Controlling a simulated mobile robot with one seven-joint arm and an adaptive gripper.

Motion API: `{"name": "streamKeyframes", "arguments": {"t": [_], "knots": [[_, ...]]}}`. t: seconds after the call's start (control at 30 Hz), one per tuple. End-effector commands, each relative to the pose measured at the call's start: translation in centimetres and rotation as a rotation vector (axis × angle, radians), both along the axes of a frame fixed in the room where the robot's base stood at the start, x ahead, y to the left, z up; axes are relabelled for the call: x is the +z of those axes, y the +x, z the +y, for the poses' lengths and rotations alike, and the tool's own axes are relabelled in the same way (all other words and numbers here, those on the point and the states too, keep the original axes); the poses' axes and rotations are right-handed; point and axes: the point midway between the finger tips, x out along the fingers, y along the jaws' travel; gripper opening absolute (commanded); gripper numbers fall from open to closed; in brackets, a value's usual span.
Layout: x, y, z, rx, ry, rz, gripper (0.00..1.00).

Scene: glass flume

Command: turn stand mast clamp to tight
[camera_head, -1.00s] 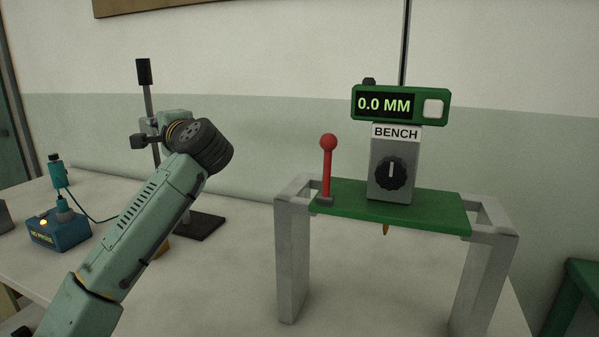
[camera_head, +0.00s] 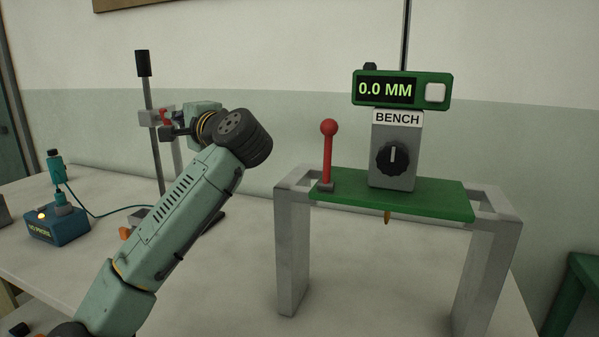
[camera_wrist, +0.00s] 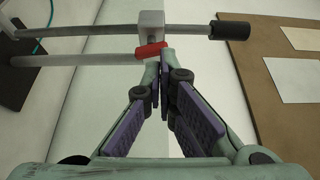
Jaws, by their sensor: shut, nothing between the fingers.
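The stand mast is a thin upright rod with a black top (camera_head: 143,64) at the left of the head view. In the wrist view it lies across the top, its black end (camera_wrist: 230,31) at right. The clamp is a grey block (camera_wrist: 150,24) on the rod with a red lever (camera_wrist: 150,51) at its lower side.
A green bench gauge (camera_head: 440,200) with a red-knobbed lever (camera_head: 328,150) and a black dial (camera_head: 392,158) stands at right. A blue box (camera_head: 57,226) with a cable sits at left. Bare tabletop (camera_head: 245,265) lies between. A second post (camera_wrist: 90,60) runs beside the mast.

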Motion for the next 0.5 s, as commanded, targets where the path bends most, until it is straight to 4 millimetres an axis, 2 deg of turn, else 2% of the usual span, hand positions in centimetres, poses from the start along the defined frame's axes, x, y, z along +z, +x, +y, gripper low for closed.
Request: {"name": "streamKeyframes", "arguments": {"t": [0.03,0.27,0.37,0.5], "knots": [[-0.7,0.3,-0.4,0.027,-0.004,0.002,0.00],[-2.1,-0.1,-1.1,0.179,-0.005,0.003,0.00],[-2.1,-0.1,-0.8,0.203,-0.006,0.003,0.00],[-2.0,0.2,0.7,0.208,-0.005,0.004,0.00]]}}
